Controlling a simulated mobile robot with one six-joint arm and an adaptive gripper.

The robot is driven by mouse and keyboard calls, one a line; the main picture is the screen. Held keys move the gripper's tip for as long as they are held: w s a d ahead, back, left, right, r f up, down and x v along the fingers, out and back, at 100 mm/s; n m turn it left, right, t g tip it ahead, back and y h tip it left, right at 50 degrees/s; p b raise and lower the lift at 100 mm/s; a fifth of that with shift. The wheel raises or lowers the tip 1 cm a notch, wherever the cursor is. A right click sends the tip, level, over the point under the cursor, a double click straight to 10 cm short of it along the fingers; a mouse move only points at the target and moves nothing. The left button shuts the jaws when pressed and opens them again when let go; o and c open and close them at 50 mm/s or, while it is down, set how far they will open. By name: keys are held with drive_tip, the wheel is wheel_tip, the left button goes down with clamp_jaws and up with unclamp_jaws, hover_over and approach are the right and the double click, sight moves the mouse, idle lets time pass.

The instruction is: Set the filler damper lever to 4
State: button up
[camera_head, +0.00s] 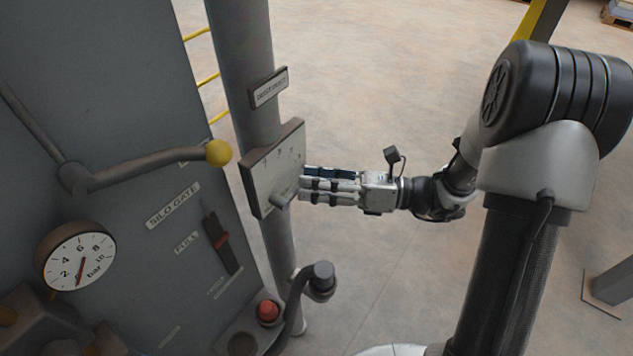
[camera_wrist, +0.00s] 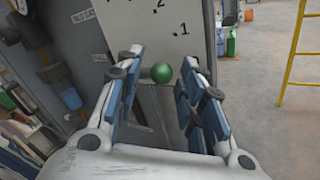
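A dial plate (camera_head: 262,180) with small digits is fixed to a grey vertical duct. It also shows in the wrist view (camera_wrist: 150,30), where the digits 1 and 2 can be read. A green ball knob (camera_wrist: 161,73) is in front of the plate's lower part. My gripper (camera_head: 303,186) is close to the plate, coming from the right. In the wrist view my gripper (camera_wrist: 162,60) is open, with one finger set on each side of the knob and gaps visible. The lever's setting cannot be read for sure.
Left of the duct stands a grey panel with a yellow-knobbed lever (camera_head: 217,152), a SILO GATE label (camera_head: 173,205), a pressure gauge (camera_head: 75,262) and a red button (camera_head: 268,310). A small label (camera_head: 269,88) is above the plate. Open floor (camera_head: 390,80) is behind my arm.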

drive_tip(key=shift+d, duration=0.1)
clamp_jaws()
